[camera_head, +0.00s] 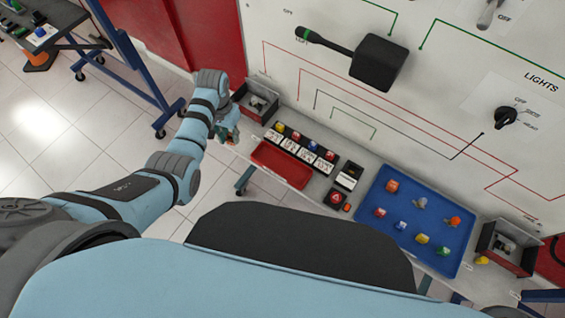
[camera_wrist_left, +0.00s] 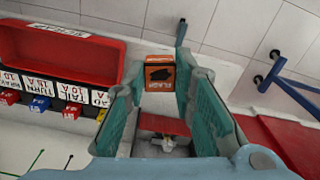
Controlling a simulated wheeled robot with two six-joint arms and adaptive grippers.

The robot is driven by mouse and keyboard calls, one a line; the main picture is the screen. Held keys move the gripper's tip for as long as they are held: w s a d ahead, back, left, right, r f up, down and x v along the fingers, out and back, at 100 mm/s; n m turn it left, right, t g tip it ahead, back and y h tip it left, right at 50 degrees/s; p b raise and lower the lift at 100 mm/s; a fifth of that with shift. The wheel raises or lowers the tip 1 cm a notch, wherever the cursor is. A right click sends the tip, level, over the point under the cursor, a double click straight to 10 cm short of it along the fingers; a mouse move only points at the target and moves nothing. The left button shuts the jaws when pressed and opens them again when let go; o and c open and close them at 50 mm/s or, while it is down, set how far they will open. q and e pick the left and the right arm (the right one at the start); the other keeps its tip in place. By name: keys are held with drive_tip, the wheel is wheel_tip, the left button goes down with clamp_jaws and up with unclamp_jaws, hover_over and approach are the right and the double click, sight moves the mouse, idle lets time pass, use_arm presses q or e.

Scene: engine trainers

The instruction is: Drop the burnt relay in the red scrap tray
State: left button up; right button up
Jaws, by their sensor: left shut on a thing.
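The relay (camera_wrist_left: 159,72), an orange block with a black mark and the printed word FLASH, sits between the teal fingers of my left gripper (camera_wrist_left: 160,80) in the left wrist view. My left gripper (camera_head: 230,138) is shut on it, beyond the left end of the red tray in the head view. The relay is too small to make out clearly there. The red scrap tray (camera_head: 282,163) lies on the front of the bench, to the right of the gripper. In the left wrist view the tray (camera_wrist_left: 70,42) is at upper left, apart from the relay. My right gripper is not in view.
A labelled row of fuses (camera_head: 302,149) runs behind the tray. A dark bin (camera_head: 258,100) stands behind the gripper. A blue tray (camera_head: 374,221) of coloured parts and another bin (camera_head: 509,247) are to the right. The tall panel (camera_head: 340,110) rises behind the bench.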

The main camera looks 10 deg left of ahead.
use_arm(q)
drive_tip(key=s+d+r+n+p, duration=0.1)
drive_tip(key=d+r, duration=0.2)
drive_tip(key=d, duration=0.4)
drive_tip(key=s+d+r+n+p, duration=0.1)
drive_tip(key=d+r, duration=0.2)
drive_tip(key=d, duration=0.4)
wheel_tip(320, 180, down, 7)
drive_tip(key=b, duration=0.4)
drive_tip(key=shift+w+r, duration=0.15)
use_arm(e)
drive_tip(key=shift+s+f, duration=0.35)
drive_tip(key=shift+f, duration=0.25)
use_arm(q)
drive_tip(key=o, duration=1.1)
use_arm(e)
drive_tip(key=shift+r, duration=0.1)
use_arm(q)
drive_tip(key=shift+r, duration=0.15)
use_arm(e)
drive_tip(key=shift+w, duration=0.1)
use_arm(q)
wheel_tip(320, 180, up, 7)
drive_tip(key=shift+r, duration=0.2)
